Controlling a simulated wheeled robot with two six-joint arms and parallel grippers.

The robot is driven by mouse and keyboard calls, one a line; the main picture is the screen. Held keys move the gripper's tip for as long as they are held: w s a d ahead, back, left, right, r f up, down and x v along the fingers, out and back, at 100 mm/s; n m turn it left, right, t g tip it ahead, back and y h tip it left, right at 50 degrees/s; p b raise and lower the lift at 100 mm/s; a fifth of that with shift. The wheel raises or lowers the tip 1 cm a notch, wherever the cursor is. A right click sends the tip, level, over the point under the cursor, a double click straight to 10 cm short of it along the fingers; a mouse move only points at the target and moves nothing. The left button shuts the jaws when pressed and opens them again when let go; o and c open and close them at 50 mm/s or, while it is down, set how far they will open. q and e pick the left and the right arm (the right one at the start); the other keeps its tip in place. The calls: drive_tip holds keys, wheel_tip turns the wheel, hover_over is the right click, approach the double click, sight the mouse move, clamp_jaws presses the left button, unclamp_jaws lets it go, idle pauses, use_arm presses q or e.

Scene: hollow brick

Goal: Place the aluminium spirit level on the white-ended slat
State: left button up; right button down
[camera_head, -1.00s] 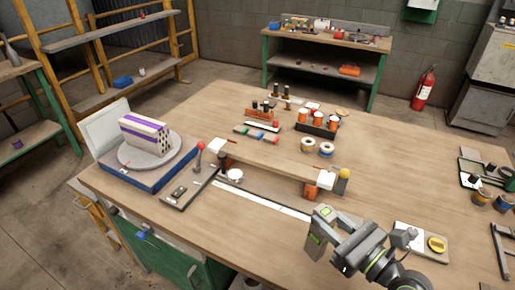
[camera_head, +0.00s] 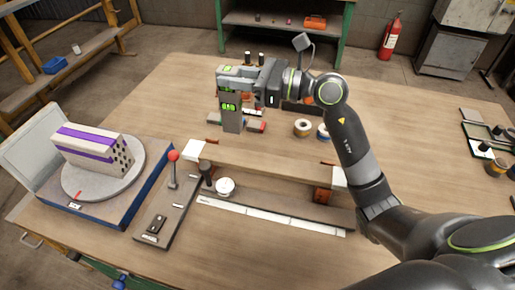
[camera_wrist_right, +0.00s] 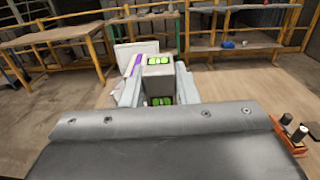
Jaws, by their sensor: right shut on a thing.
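My right gripper (camera_head: 234,82) is shut on the aluminium spirit level (camera_head: 232,117), a grey bar with bright green vials. The level hangs upright, its lower end behind the slat's left half in the head view. Whether that end touches anything is unclear. The white-ended slat (camera_head: 265,162) is a wooden plank lying raised on small brown supports, with a white patch at each end. In the right wrist view the level (camera_wrist_right: 158,75) stands between the pale fingers (camera_wrist_right: 156,92). My left gripper is not in view.
A purple-striped hollow brick (camera_head: 92,150) sits on a round turntable at the left. A red-knobbed lever (camera_head: 173,157) and a white round piece (camera_head: 225,186) stand near the slat's left end. A long white-striped strip (camera_head: 270,215) lies in front. Spools (camera_head: 302,128) stand behind.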

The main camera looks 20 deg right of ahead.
sight(241, 114)
drive_tip(key=f, duration=0.5)
drive_tip(key=shift+s, duration=0.2)
drive_tip(key=shift+f+p, duration=0.35)
drive_tip(key=shift+f, duration=1.85)
drive_tip(key=c, duration=1.1)
unclamp_jaws()
drive_tip(key=shift+f, duration=0.1)
drive_tip(key=shift+d, duration=0.25)
drive_tip(key=shift+b+v, duration=2.15)
drive_tip(key=shift+v, duration=3.6)
